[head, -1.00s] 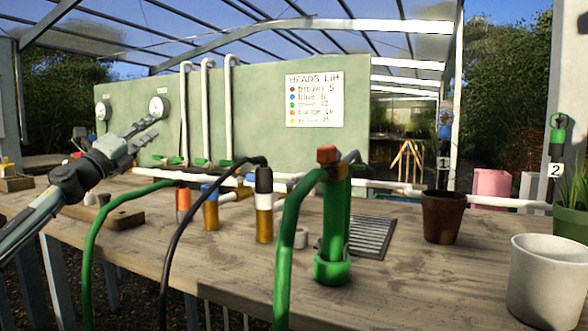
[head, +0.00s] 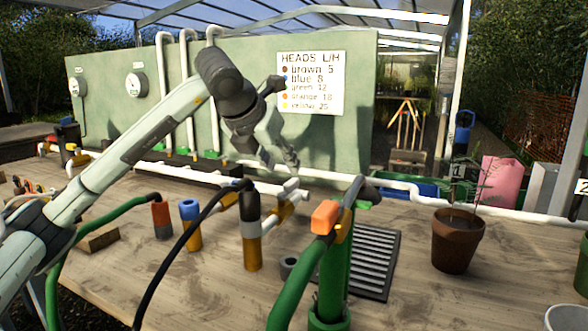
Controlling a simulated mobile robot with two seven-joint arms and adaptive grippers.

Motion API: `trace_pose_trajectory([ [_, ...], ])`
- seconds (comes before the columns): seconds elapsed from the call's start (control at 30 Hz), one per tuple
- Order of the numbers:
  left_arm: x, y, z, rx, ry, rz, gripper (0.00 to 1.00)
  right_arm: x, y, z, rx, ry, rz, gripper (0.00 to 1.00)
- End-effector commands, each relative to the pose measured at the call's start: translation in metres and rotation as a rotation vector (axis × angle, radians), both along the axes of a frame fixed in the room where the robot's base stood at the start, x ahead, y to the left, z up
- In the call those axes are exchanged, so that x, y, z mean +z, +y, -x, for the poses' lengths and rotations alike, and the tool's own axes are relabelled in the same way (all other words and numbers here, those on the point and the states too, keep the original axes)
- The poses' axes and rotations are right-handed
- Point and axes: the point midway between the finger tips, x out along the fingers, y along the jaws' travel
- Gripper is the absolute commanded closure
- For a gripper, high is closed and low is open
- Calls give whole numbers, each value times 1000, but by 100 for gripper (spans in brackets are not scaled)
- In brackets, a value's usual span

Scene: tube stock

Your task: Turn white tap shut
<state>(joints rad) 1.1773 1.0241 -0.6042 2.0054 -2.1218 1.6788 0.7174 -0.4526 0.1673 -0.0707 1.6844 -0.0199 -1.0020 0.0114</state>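A small white tap handle (head: 291,185) shows in the middle of the head view, at the end of a white pipe. My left gripper (head: 280,162) hangs just above the white handle, pointing down. Its two fingers look spread with a gap between them, and nothing shows in it. I cannot tell whether a fingertip touches the handle. My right gripper is out of view.
A black and orange post (head: 252,230), an orange tap lever (head: 325,216) on a green standpipe (head: 336,272) and hoses stand in front. A dark grate (head: 374,262) and a brown pot (head: 457,240) are to the right. A sign (head: 311,83) hangs on the green panel behind.

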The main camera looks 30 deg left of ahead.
Motion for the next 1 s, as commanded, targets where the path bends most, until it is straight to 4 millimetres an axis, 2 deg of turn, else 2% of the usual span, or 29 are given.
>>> trace_pose_trajectory([
  [0.23,-30,2,-28,0,6,3,64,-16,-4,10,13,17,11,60],
  [0.4,-44,3,-43,-2,3,4,64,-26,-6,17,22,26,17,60],
  [0.77,-49,3,-48,-1,2,3,64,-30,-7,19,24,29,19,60],
  [1.0,-49,3,-48,-1,1,3,92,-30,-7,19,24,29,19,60],
])
